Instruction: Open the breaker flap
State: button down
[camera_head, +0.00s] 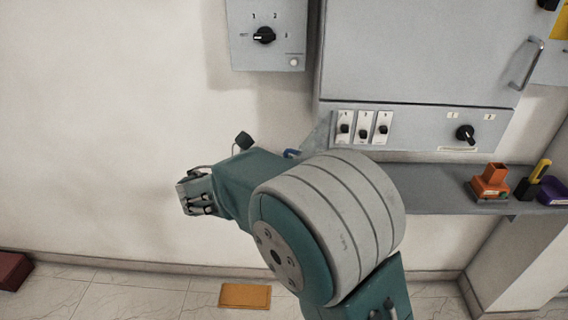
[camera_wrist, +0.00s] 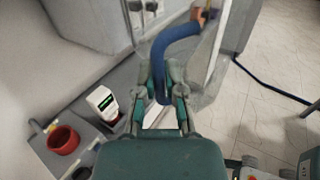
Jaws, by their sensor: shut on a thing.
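My gripper (camera_wrist: 166,92) shows in the wrist view with its two fingers closed on a curved blue handle (camera_wrist: 178,38). The handle bends up and right to an orange-brown piece near a pale grey panel (camera_wrist: 206,65), which appears to be the breaker flap standing out from the cabinet. In the head view, a grey sliver of this flap (camera_head: 319,135) shows left of the breaker row (camera_head: 364,127), whose switches are uncovered. A small blue bit of the handle (camera_head: 291,153) shows above my arm. My arm hides the fingers there.
The grey cabinet (camera_head: 420,50) has a rotary knob (camera_head: 465,134) right of the breakers. A switch box (camera_head: 266,36) hangs at upper left. A shelf (camera_head: 435,190) below holds an orange block (camera_head: 490,182). In the wrist view, a white meter (camera_wrist: 103,103) and red cup (camera_wrist: 63,139) sit left.

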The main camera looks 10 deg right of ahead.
jog(key=c, duration=0.7)
grip_release()
jog(key=shift+a, duration=0.1)
jog(key=v, duration=1.2)
jog(key=shift+w+a+f, duration=0.1)
